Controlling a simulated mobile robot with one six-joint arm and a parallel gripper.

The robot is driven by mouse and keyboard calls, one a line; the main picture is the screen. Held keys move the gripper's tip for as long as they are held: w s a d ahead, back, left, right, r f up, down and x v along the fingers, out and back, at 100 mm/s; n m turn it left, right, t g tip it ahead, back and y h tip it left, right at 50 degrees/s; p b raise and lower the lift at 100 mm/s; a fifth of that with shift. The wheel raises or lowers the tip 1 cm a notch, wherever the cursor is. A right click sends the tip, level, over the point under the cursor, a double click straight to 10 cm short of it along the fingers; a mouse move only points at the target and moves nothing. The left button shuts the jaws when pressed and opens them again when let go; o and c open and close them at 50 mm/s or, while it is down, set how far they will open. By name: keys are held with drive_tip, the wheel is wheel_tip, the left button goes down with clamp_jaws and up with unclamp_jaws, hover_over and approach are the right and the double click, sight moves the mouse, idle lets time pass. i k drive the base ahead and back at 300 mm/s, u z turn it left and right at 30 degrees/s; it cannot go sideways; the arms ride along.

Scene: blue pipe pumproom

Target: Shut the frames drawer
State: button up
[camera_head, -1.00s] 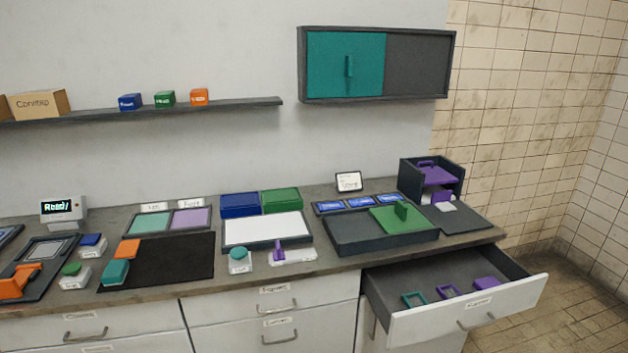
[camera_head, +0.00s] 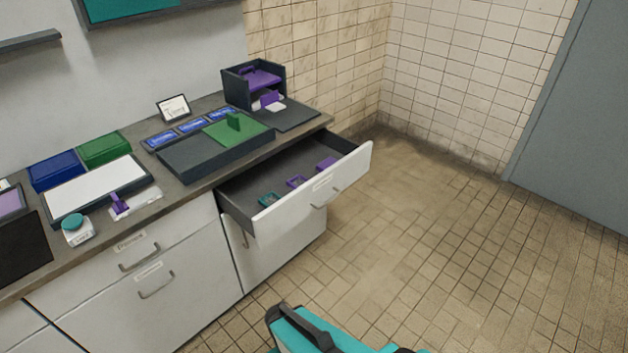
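The open drawer (camera_head: 313,191) is pulled well out from under the right end of the counter. Its white front carries a label, too small to read surely, and a metal handle (camera_head: 326,198). Inside lie a teal frame (camera_head: 269,199), a purple frame (camera_head: 296,182) and a purple piece (camera_head: 326,164). A teal and dark part of my own body shows at the bottom edge, well apart from the drawer. I cannot make out my gripper's fingers in this view.
The counter above holds a dark tray with a green lid (camera_head: 228,130) and a dark organiser (camera_head: 254,85). Closed drawers (camera_head: 140,252) are to the left. The tiled floor (camera_head: 430,220) before and right of the open drawer is clear. A grey door (camera_head: 575,130) stands at the right.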

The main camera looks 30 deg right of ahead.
sight(238, 196)
drive_tip(key=u, duration=0.85)
drive_tip(key=k, duration=0.35)
drive_tip(key=z, duration=0.25)
